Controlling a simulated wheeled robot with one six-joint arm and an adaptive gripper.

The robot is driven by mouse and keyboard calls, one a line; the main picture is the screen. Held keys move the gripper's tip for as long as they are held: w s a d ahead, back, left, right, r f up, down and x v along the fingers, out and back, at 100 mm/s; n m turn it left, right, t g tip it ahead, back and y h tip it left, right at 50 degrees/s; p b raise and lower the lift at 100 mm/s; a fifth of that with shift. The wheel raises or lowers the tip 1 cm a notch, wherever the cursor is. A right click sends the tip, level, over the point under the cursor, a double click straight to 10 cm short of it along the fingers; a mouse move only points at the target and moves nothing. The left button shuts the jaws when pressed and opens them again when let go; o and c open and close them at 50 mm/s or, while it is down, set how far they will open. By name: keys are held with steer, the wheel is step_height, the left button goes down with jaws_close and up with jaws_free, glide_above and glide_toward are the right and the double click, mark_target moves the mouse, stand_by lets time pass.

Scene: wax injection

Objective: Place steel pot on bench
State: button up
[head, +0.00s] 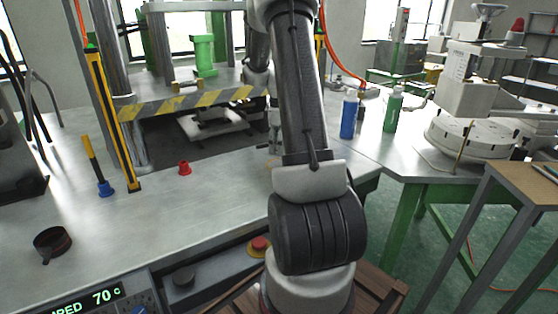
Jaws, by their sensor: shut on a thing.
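My arm rises through the middle of the head view and hides much of what is behind it. A small grey part that looks like my gripper (271,146) shows at the left edge of my upper arm, low over the bench's right part. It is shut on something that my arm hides. I cannot make out a steel pot there. The steel-topped bench (150,240) fills the left and middle.
A press with a striped yellow-black edge (190,102) stands at the back of the bench. A red piece (184,168) and a blue-based yellow-black stick (98,172) stand before it. Blue (348,116) and green (393,110) bottles stand to the right. The bench's middle left is clear.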

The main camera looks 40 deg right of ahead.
steer(key=shift+f, duration=2.7)
steer(key=shift+f, duration=0.1)
steer(key=o, duration=1.1)
